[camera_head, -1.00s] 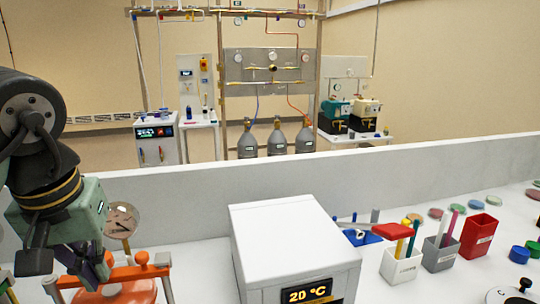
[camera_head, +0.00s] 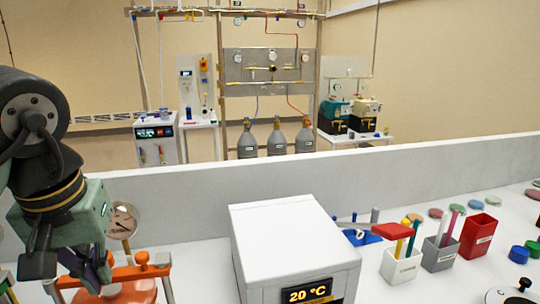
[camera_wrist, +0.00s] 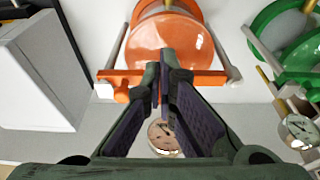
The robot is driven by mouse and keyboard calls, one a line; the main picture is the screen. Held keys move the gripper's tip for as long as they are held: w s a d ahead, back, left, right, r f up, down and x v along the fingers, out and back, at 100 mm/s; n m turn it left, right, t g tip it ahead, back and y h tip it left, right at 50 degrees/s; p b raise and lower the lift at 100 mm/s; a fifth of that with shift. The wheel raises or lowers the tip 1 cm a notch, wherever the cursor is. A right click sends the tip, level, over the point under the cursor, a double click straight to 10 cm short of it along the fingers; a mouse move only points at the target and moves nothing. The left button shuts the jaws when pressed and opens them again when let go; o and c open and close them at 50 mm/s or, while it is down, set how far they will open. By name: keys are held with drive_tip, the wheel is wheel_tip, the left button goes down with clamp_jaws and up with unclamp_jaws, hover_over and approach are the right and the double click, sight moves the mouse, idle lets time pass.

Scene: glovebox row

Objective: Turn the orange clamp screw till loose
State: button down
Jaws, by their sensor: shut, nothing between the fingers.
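An orange vessel with an orange crossbar (camera_head: 125,272) stands at the lower left of the head view. An orange knob (camera_head: 142,258) sits on the bar. The wrist view shows the orange round lid (camera_wrist: 185,50) and the bar (camera_wrist: 205,78) across it. I cannot single out the clamp screw in the wrist view; my fingers cover the bar's middle. My gripper (camera_wrist: 164,62) is shut and empty, its tips over the bar and the lid's near edge. In the head view my gripper (camera_head: 97,280) is beside the bar's left part; contact cannot be told.
A round gauge (camera_wrist: 165,136) lies below my fingers in the wrist view. A green vessel (camera_wrist: 290,45) and another gauge (camera_wrist: 300,130) are to the right. A white box reading 20 °C (camera_head: 290,240) stands right of the orange vessel. A low wall (camera_head: 300,180) runs behind.

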wheel_tip(320, 180, up, 6)
idle(0.5)
